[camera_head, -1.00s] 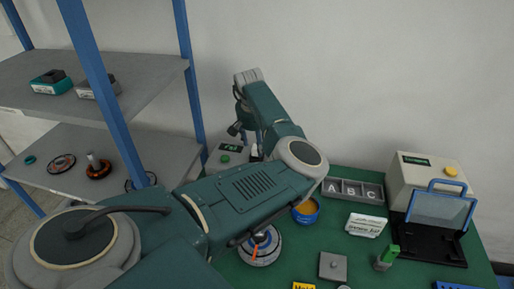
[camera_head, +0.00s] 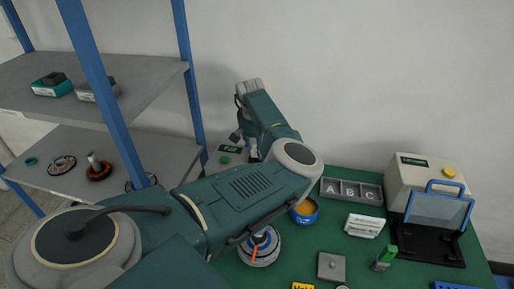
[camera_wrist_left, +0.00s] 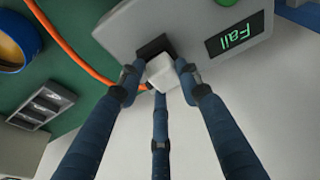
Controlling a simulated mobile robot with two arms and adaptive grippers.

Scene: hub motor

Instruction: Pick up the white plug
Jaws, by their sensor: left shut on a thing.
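The white plug (camera_wrist_left: 162,73) is between the fingertips of my left gripper (camera_wrist_left: 158,78) in the left wrist view. The gripper's dark blue fingers are shut on it. The plug overlaps the edge of a dark socket opening (camera_wrist_left: 154,47) in a grey tester (camera_wrist_left: 178,28); I cannot tell whether it is seated in it. The tester's screen (camera_wrist_left: 235,34) reads "Fail" in green. In the head view my left gripper (camera_head: 240,134) is by the tester (camera_head: 224,159) at the back left of the table, and the plug is too small to make out. My right gripper is not in view.
An orange cable (camera_wrist_left: 75,58) curves past the tester. On the green table (camera_head: 300,262) stand a hub motor (camera_head: 260,250), a blue bowl (camera_head: 304,213), an A-B-C tray (camera_head: 351,190) and a grey box machine (camera_head: 420,178). Shelves (camera_head: 150,150) stand at left.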

